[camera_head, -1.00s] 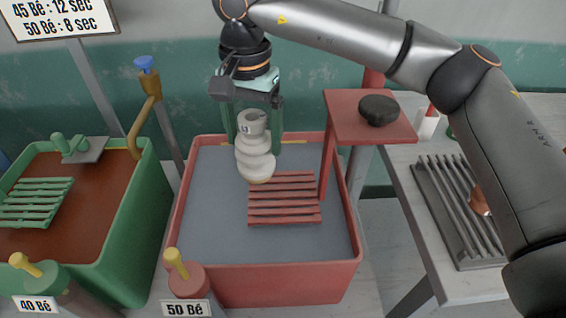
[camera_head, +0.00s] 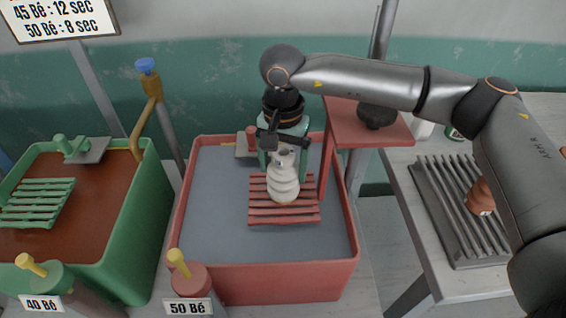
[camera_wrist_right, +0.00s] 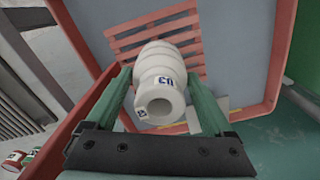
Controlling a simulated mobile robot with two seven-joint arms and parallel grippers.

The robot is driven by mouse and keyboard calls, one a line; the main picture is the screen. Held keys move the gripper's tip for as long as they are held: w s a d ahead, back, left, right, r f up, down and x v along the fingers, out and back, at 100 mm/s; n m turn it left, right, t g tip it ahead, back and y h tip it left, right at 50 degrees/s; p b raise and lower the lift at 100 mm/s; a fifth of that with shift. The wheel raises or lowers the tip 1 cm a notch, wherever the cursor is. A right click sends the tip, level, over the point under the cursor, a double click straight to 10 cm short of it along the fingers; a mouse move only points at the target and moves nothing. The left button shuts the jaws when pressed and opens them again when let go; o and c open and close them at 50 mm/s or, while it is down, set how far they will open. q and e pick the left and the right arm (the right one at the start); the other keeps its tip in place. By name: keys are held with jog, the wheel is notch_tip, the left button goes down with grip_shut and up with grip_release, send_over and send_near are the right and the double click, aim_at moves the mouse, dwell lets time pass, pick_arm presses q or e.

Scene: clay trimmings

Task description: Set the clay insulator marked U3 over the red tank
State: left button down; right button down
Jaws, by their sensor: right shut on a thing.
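The pale clay insulator (camera_head: 284,186) is held upright by my right gripper (camera_head: 284,150). In the right wrist view the insulator (camera_wrist_right: 160,75) shows a blue U3 mark on its side and an open round end toward the camera. The green fingers of the right gripper (camera_wrist_right: 158,105) are shut on it. It is inside the outline of the red tank (camera_head: 265,282), over the red slatted rack (camera_head: 262,214); I cannot tell whether its lower end touches the slats. The tank holds grey liquid (camera_head: 215,215). My left gripper is not in view.
A red shelf (camera_head: 350,130) with a dark lump (camera_head: 377,115) stands at the tank's right edge. A green tank (camera_head: 120,225) with brown liquid is at left. A grey ribbed rack (camera_head: 450,215) with a brown insulator (camera_head: 481,197) is on the right table. The tank's left side is clear.

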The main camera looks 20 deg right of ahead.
jog(key=shift+f, duration=0.1)
grip_release()
notch_tip(320, 180, up, 12)
jog(key=shift+r+b, duration=0.2)
jog(key=shift+b, duration=0.3)
